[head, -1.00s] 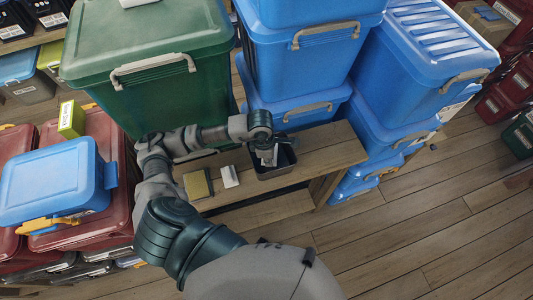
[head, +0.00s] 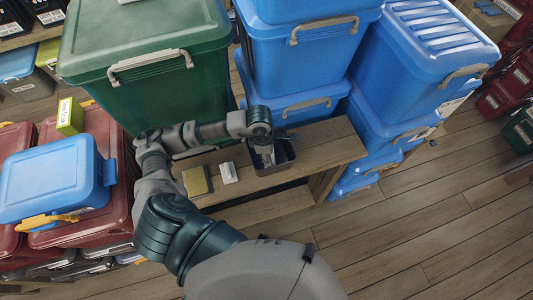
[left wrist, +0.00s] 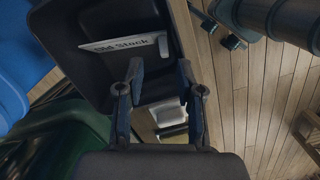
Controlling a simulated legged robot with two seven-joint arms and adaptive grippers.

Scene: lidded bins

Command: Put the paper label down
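The white paper label (left wrist: 122,43) reads "Old Stock" and lies inside a small dark open bin (left wrist: 75,70) in the left wrist view. The bin (head: 284,166) stands on the wooden bench in the head view. My left gripper (left wrist: 160,98) has its two fingers spread, with a clear gap between them. The label lies beyond the fingertips and looks apart from them. In the head view my left gripper (head: 265,142) is above the bin and partly hides its inside. My right gripper is in neither view.
A tan block (head: 196,181) and a small white box (head: 228,173) sit on the bench (head: 325,146), left of the bin. A green lidded bin (head: 150,90) and stacked blue bins (head: 312,60) stand behind. Wooden floor (head: 430,220) is clear at right.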

